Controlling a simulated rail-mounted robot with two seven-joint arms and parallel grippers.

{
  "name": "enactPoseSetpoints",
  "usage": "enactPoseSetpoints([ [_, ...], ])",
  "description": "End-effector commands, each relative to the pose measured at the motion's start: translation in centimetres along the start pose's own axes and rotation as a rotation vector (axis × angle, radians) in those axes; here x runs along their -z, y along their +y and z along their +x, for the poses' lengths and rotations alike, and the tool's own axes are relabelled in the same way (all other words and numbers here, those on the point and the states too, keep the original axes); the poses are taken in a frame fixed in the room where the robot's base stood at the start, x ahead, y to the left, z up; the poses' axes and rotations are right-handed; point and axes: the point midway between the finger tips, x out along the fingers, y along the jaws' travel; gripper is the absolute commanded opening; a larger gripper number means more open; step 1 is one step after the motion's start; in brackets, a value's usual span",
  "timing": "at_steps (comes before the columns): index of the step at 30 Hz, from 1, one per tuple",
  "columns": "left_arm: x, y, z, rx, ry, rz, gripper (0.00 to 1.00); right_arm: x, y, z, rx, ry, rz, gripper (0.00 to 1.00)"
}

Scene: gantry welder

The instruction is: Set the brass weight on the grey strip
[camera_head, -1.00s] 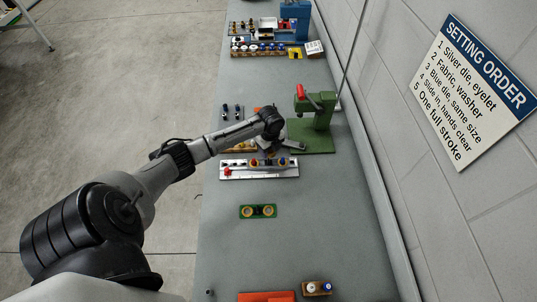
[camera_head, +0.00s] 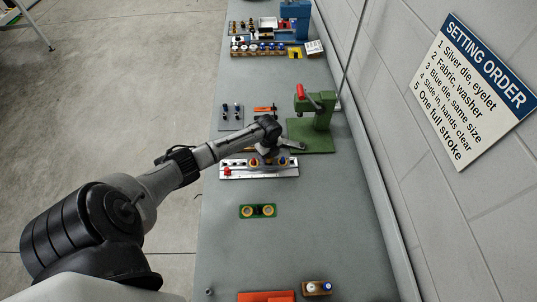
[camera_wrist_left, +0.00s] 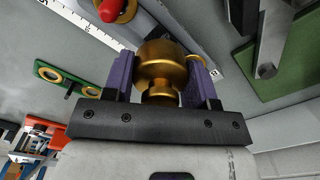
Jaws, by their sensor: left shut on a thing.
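My left gripper (camera_wrist_left: 160,85) has purple finger pads and is shut on the brass weight (camera_wrist_left: 165,65), a turned piece with a wide head and a narrower neck, in the left wrist view. In the head view my left gripper (camera_head: 268,162) is over the long pale grey strip (camera_head: 262,174), which carries a red knob (camera_head: 227,171). In the left wrist view the strip's ruler-marked edge (camera_wrist_left: 85,20) and the red knob (camera_wrist_left: 117,10) lie beyond the fingers. I cannot tell whether the weight touches the strip. My right gripper is out of view.
A green press (camera_head: 315,125) with a red handle stands just behind, to the right. A green plate with two brass rings (camera_head: 258,211) lies in front. A small dark tray (camera_head: 231,117) is behind left. The bench around the green plate is clear.

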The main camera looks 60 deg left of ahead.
Motion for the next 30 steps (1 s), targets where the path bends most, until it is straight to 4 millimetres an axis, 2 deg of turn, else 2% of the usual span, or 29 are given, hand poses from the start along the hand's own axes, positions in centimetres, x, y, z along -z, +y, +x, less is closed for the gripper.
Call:
enactPoseSetpoints([
  [1, 0.0, -0.1, 0.1, 0.002, 0.0, 0.0, 0.09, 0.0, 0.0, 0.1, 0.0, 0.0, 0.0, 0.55],
  [2, 0.0, 0.0, 0.2, 0.0, 0.0, 0.0, 0.53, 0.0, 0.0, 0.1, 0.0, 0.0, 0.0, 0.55],
  [9, 0.0, 0.0, 0.2, 0.0, 0.0, 0.0, 0.76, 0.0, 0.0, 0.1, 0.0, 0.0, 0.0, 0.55],
  [16, 0.0, 0.0, 0.1, 0.0, 0.0, 0.0, 0.78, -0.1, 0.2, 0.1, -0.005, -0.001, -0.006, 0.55],
  [20, 0.0, 0.0, -0.5, 0.0, 0.0, 0.001, 0.78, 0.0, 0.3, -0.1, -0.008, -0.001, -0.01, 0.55],
  [23, -0.1, -0.1, -1.8, 0.002, -0.001, 0.0, 0.78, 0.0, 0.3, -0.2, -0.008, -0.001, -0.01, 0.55],
  [30, -0.1, 0.0, -6.3, 0.002, -0.002, 0.002, 0.78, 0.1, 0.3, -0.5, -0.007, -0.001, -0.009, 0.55],
])
